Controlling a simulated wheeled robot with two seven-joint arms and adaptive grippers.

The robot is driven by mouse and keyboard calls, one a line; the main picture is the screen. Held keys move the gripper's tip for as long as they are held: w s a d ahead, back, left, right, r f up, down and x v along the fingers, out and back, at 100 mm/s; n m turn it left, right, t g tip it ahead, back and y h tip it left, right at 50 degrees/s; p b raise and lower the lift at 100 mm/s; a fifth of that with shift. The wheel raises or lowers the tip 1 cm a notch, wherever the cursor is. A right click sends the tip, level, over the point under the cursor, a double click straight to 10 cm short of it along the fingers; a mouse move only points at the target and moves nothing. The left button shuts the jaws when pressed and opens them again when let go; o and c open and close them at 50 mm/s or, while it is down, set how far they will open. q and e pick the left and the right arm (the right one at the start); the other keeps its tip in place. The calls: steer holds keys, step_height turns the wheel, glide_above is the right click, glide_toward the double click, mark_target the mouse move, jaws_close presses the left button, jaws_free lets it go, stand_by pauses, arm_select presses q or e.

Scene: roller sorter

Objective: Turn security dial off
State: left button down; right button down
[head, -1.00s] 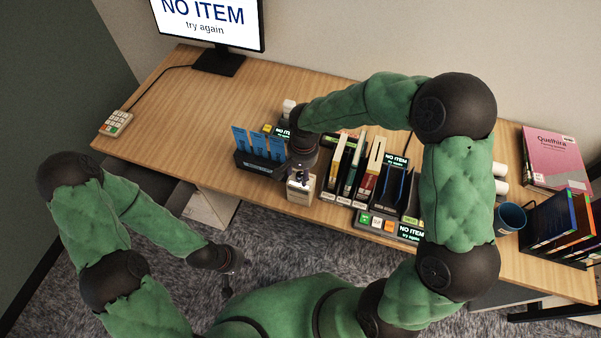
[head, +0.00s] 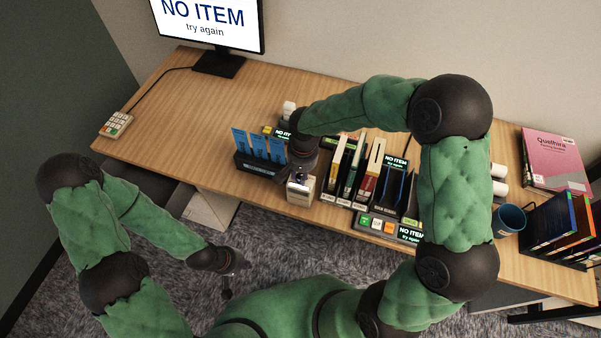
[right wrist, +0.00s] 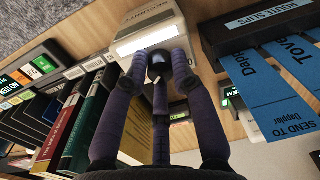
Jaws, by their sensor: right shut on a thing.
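The security unit is a small cream box (head: 301,193) at the table's front edge. In the right wrist view the box (right wrist: 147,22) carries upside-down lettering that seems to read security. Its dark round dial (right wrist: 157,66) sits on the face towards me. My right gripper (head: 298,178) is over the box; in the right wrist view its fingers (right wrist: 157,75) close around the dial. The fingers partly hide the dial, and I cannot read its setting. My left gripper (head: 229,278) hangs low over the carpet, away from the table; its fingers are too small to read.
A black rack of blue route slips (head: 259,160) stands close left of the box. Slots with books (head: 362,170) and a button panel (head: 388,228) are close on the right. A monitor (head: 208,22) reads NO ITEM.

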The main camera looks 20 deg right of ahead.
steer(key=n+p, duration=0.2)
steer(key=n, duration=0.3)
steer(key=shift+r, duration=0.1)
steer(key=n+p, duration=0.3)
steer(key=n, duration=0.3)
steer(key=n+p, duration=0.3)
steer(key=n, duration=0.3)
steer(key=shift+w+g, duration=0.1)
steer(key=shift+g, duration=0.3)
steer(key=n+p, duration=0.1)
steer(key=n, duration=0.3)
steer(key=shift+h+p, duration=0.3)
steer(key=shift+p, duration=0.1)
steer(key=shift+n, duration=0.4)
steer(key=c, duration=1)
jaws_free()
steer(key=shift+a, duration=0.1)
steer(key=shift+c, duration=0.2)
